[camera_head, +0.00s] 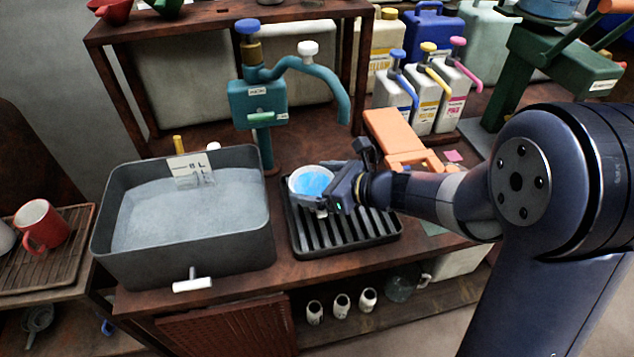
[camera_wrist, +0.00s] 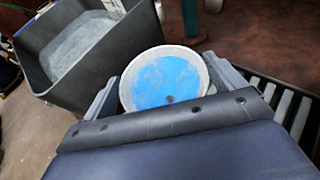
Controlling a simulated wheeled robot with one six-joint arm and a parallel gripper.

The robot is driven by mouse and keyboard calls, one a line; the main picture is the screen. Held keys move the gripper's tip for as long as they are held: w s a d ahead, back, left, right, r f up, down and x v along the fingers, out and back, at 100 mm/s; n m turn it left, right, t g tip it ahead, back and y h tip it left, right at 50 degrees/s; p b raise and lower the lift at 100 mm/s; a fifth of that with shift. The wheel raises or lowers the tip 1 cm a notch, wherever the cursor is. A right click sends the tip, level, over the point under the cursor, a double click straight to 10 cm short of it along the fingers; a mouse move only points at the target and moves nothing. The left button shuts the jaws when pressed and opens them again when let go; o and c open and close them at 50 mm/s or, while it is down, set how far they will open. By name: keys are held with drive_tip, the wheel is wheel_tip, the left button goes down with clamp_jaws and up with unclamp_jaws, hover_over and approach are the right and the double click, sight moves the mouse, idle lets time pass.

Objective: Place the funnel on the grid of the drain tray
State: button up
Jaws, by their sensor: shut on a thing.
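The funnel (camera_head: 313,183) is a round white-rimmed cone with a blue inside and a small dark hole at its bottom. It also shows in the wrist view (camera_wrist: 166,80). My gripper (camera_head: 325,194) is shut on it, with a grey finger on either side in the wrist view (camera_wrist: 164,90). The drain tray (camera_head: 390,232) is black with a grid of parallel slats. The funnel is over the tray's back left part. I cannot tell whether its lower end touches the slats, since the gripper and the funnel's rim hide it.
A grey vat (camera_head: 250,235) of pale liquid stands just left of the tray, with a white tap (camera_head: 192,283) at its front. A teal pump (camera_head: 258,105) with a curved spout rises behind. The tray's front slats are bare.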

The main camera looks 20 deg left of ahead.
drive_tip(key=shift+f, duration=0.2)
drive_tip(key=o, duration=0.7)
drive_tip(key=shift+r, duration=0.1)
drive_tip(key=shift+r, duration=0.1)
drive_tip(key=shift+r, duration=0.2)
drive_tip(key=p+v, duration=0.1)
drive_tip(key=v, duration=1.1)
drive_tip(key=shift+f, duration=0.2)
